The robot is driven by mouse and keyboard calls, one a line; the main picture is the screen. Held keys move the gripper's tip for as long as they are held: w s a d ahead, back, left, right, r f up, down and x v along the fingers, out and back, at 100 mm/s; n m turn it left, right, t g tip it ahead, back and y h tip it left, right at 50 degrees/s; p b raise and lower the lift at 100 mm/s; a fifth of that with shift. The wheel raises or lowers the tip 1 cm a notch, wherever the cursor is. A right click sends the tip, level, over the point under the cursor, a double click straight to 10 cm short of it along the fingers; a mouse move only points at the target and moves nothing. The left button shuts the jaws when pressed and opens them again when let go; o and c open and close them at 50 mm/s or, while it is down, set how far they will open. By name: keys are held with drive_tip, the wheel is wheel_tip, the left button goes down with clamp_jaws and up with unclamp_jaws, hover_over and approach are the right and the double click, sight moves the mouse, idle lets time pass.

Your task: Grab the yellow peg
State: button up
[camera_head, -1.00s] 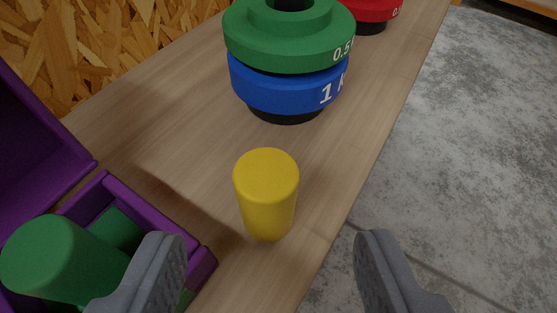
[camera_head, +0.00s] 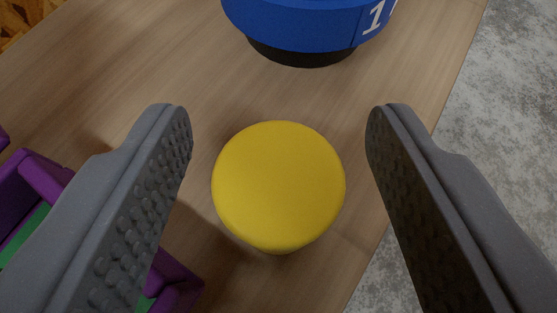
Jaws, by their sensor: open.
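The yellow peg (camera_head: 278,185) stands upright on the plank bench, seen almost straight from above, so its round top hides most of its side. My gripper (camera_head: 279,115) is open, with one grey finger to the left of the peg and one to the right. There is a visible gap between the peg and each finger in the picture. How far down the fingers reach beside the peg is hard to tell.
A blue weight (camera_head: 300,22) on a black base stands beyond the peg. A purple box (camera_head: 45,180) with green inside lies at the left, partly behind the left finger. The wooden bench (camera_head: 180,75) ends at the right, above a grey concrete floor (camera_head: 500,130).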

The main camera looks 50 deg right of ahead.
drive_tip(key=c, duration=1.1)
drive_tip(key=shift+o, duration=0.2)
drive_tip(key=shift+r, duration=0.1)
